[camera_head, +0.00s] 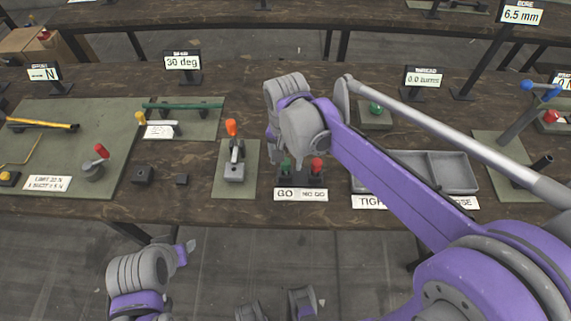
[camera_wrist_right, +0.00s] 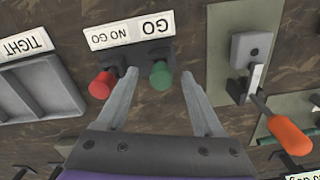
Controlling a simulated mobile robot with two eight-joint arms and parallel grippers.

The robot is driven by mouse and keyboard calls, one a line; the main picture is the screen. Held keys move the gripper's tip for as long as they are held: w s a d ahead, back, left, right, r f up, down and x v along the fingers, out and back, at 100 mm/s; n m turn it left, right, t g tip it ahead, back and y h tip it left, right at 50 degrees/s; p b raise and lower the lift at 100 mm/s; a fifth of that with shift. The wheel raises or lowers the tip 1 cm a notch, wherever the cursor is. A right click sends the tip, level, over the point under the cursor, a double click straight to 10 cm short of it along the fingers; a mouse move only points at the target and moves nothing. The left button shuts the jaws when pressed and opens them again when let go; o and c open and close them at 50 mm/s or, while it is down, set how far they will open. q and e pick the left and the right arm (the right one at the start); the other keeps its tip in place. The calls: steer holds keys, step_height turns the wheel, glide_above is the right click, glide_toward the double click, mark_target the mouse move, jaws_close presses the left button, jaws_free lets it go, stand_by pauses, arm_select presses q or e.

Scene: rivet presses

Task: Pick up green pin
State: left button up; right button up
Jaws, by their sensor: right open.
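The green pin (camera_head: 285,167) stands in a dark block behind the GO label, partly hidden by my right arm in the head view. In the right wrist view the green pin (camera_wrist_right: 161,76) shows between my open fingers, nearer the right finger. A red pin (camera_head: 317,165) stands beside it behind the NO GO label; it also shows in the wrist view (camera_wrist_right: 102,84), by the left finger. My right gripper (camera_wrist_right: 160,92) is open and empty, with its fingers pointing toward the block. My left gripper (camera_head: 190,246) shows only in part, low in front of the table.
An orange-handled clamp (camera_head: 232,150) stands on a green plate left of the pins. A grey divided tray (camera_head: 450,170) lies to the right, behind the TIGHT label. A green knob (camera_head: 376,108) stands on a plate behind my arm. Bare tabletop lies between the plates.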

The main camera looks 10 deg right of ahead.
steer(key=shift+w+f, duration=0.1)
steer(key=shift+f, duration=1.35)
jaws_close()
